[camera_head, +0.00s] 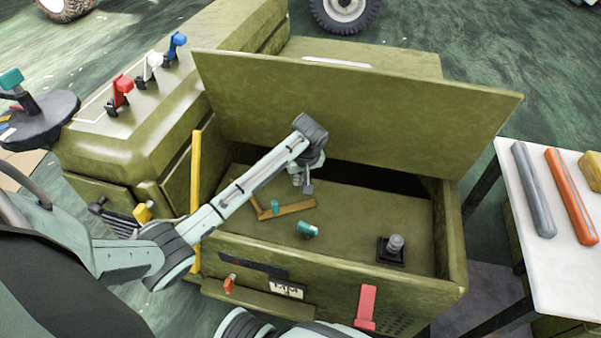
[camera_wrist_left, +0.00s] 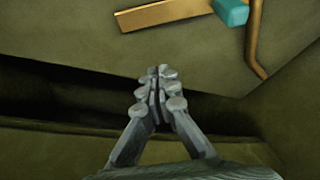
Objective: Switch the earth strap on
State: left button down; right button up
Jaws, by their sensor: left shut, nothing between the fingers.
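No label here names the earth strap. A brass strip (camera_head: 292,210) with a teal piece (camera_head: 275,207) and a thin brass arm lies on the floor of the open green compartment. In the left wrist view the brass strip (camera_wrist_left: 165,14), the teal piece (camera_wrist_left: 231,10) and the bent brass arm (camera_wrist_left: 254,45) are at the top, cut by the frame edge. My left gripper (camera_head: 306,187) reaches down into the compartment behind the strip, apart from it. In the left wrist view its fingers (camera_wrist_left: 157,88) are together and empty.
The raised lid (camera_head: 360,110) stands behind my left gripper. Beside the strip are a teal knob (camera_head: 307,230) and a grey knob on a black base (camera_head: 391,251). A red handle (camera_head: 366,305) is on the front wall. A white table (camera_head: 560,260) stands right.

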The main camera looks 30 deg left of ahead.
aim_at(301, 198)
pick_arm(q)
jog(key=x, duration=0.4)
jog(key=shift+s+d+r, duration=0.25)
jog(key=shift+s+d, duration=0.7)
jog(key=shift+d, duration=0.1)
jog(key=shift+s+d, duration=0.45)
jog(key=shift+d, duration=0.05)
pick_arm(e)
jog(key=shift+s+d+f, duration=0.15)
jog(key=shift+s+f, duration=0.1)
jog(key=shift+f, duration=0.2)
pick_arm(q)
jog(key=shift+f, duration=0.1)
pick_arm(e)
jog(key=shift+s, duration=0.15)
